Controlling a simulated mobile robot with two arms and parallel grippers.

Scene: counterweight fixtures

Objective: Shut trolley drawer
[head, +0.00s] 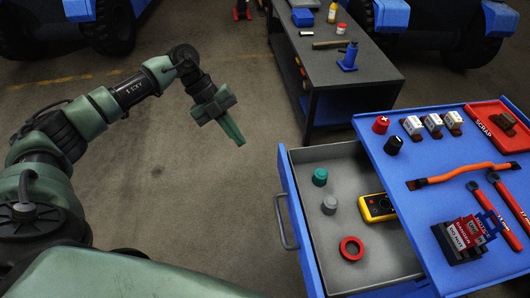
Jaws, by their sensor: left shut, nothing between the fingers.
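The blue trolley (409,176) stands at the right, with its top loaded with parts. Its drawer (318,236) is pulled out to the left, showing a grey inside. The drawer's blue front has a grey bar handle (284,222) on its outer face. In the drawer are a teal cap (320,177), a grey cap (329,204), a red ring (352,248) and a yellow meter (376,207). My left gripper (238,139) is shut and empty, above the floor, left of the drawer front and apart from it. My right gripper is not in view.
On the trolley top are a red scrap tray (524,141), an orange cable (462,173), red-handled tools and a lockout sign (468,231). A dark workbench (377,70) with bottles stands behind. Large vehicle wheels line the back. The floor (190,190) left of the drawer is clear.

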